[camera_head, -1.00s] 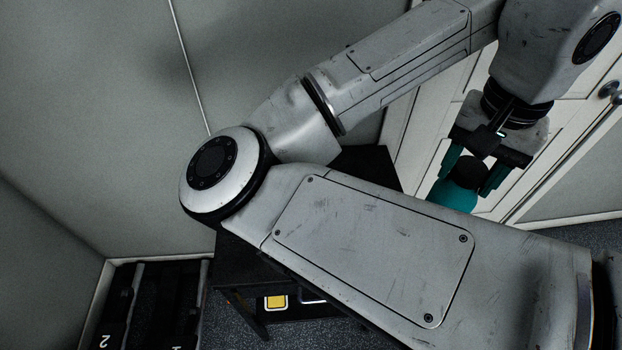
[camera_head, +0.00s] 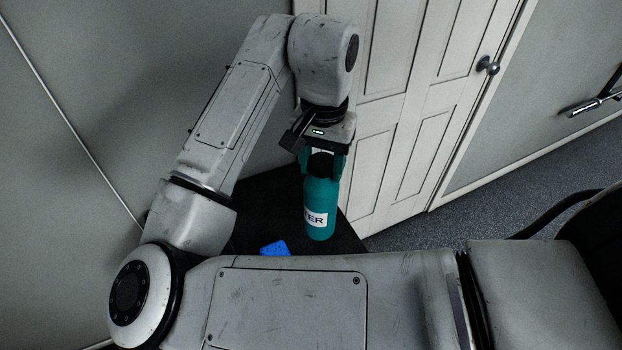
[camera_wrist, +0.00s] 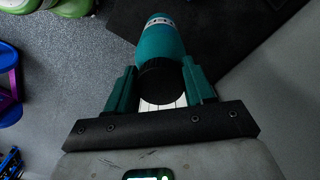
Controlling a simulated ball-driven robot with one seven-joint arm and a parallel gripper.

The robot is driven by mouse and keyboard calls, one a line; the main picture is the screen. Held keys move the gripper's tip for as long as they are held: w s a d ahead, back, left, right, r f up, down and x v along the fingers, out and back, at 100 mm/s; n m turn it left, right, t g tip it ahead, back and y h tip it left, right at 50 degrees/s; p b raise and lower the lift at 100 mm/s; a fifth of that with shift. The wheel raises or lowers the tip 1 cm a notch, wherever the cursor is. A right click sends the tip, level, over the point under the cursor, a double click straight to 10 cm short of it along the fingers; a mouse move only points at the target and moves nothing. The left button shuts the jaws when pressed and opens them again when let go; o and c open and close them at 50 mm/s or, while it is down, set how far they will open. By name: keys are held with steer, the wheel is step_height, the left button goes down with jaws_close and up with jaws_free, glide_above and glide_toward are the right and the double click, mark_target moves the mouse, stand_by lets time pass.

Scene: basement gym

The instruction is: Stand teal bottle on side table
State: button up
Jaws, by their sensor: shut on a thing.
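The teal bottle (camera_head: 320,205) hangs upright in the head view, with a black cap on top and a white label ending in "TER". My gripper (camera_head: 321,164) is shut on its upper end, near the cap. The black side table (camera_head: 262,205) is behind and left of the bottle, partly hidden by my arm. In the wrist view the bottle (camera_wrist: 161,42) extends away between the teal fingers of my gripper (camera_wrist: 160,88). There it overlaps the left edge of the dark table top (camera_wrist: 225,25). I cannot tell the height of its base over the table.
A blue object (camera_head: 274,248) lies on the table top, left of the bottle. A white door (camera_head: 400,120) and grey walls stand close behind. In the wrist view, green, blue and purple equipment (camera_wrist: 10,90) is on the floor at left.

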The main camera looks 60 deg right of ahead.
steer(key=shift+w+d+f, duration=0.1)
steer(key=shift+w+f, duration=0.85)
steer(key=shift+f, duration=0.25)
steer(key=shift+w+f, duration=0.15)
steer(key=shift+f, duration=1.65)
steer(key=o, duration=1.4)
step_height(320, 180, up, 12)
steer(key=shift+r, duration=0.1)
